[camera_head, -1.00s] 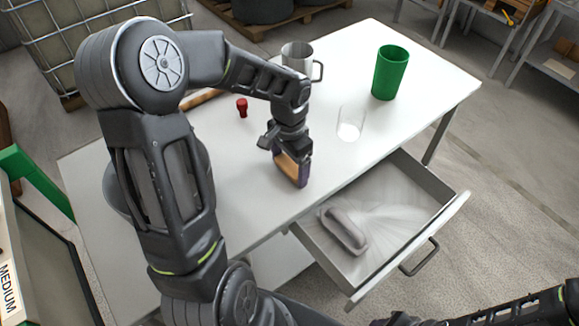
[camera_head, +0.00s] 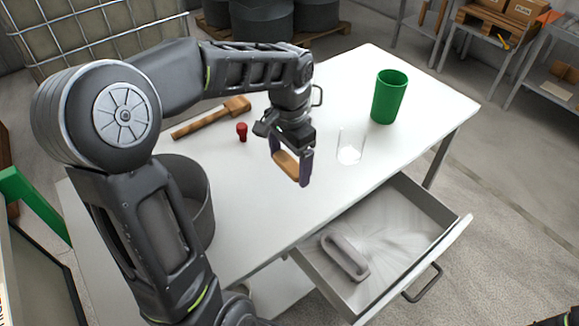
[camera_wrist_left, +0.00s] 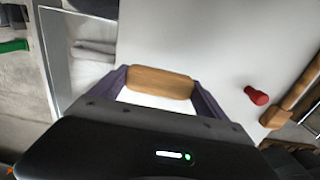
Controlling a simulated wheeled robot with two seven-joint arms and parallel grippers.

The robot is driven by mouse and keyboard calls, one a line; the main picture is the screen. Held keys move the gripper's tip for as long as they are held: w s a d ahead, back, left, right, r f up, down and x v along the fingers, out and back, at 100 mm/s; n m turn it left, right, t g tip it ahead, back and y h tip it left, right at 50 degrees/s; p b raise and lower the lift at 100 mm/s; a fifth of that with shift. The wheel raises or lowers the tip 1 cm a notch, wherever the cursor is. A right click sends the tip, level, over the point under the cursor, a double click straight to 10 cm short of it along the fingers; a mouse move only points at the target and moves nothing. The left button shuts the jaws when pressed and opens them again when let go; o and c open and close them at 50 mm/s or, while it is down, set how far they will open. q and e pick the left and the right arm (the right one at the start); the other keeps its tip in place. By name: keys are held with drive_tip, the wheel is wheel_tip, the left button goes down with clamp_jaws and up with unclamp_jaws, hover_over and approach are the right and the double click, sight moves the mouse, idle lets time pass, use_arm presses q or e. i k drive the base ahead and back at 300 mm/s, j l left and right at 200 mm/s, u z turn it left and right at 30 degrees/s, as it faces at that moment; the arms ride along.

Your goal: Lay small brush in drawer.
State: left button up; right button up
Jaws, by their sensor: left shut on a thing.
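The small brush shows as a wooden block (camera_head: 287,164) between the fingers of my left gripper (camera_head: 291,160); any bristles are hidden. The left gripper is shut on it and holds it above the table, near the edge over the drawer. In the left wrist view the wooden block (camera_wrist_left: 160,82) spans between the purple fingers. The drawer (camera_head: 415,205) is pulled open under the table's front edge. A grey oval loop-shaped thing (camera_head: 345,256) lies in its left part, and its right part is bare.
On the white table (camera_head: 240,215) stand a green cup (camera_head: 389,97), a clear glass (camera_head: 350,150) near the gripper and a small red thing (camera_head: 242,132). A wooden mallet (camera_head: 212,118) lies farther back. A grey round bin (camera_head: 190,190) is partly behind my arm.

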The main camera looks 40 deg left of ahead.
sight(375, 233)
drive_tip(key=k+l, duration=0.1)
drive_tip(key=k, duration=0.9)
